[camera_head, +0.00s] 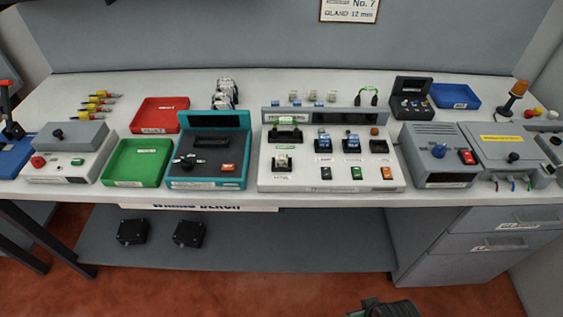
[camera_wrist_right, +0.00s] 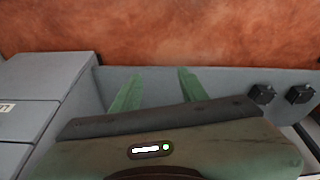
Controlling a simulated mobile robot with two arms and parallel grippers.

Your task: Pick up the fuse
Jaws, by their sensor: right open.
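No part is labelled as the fuse clearly enough to read. A small clear cylinder with green (camera_head: 287,121) sits in a black holder on the grey-white panel box (camera_head: 330,187) in the head view; it may be the fuse. A pale small part (camera_head: 282,162) sits in a lower holder on the same box. My right gripper shows only partly at the bottom edge of the head view, in front of and below the bench. In the right wrist view its two green fingers (camera_wrist_right: 160,72) are apart with nothing between them. My left gripper is not in view.
The bench holds a teal box (camera_head: 207,184), a green tray (camera_head: 137,161), a red tray (camera_head: 159,115), a blue tray (camera_head: 455,96) and grey boxes. Small parts stand behind the panel box. Drawers (camera_head: 506,245) are below right. Two black boxes (camera_head: 188,234) lie on the lower shelf.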

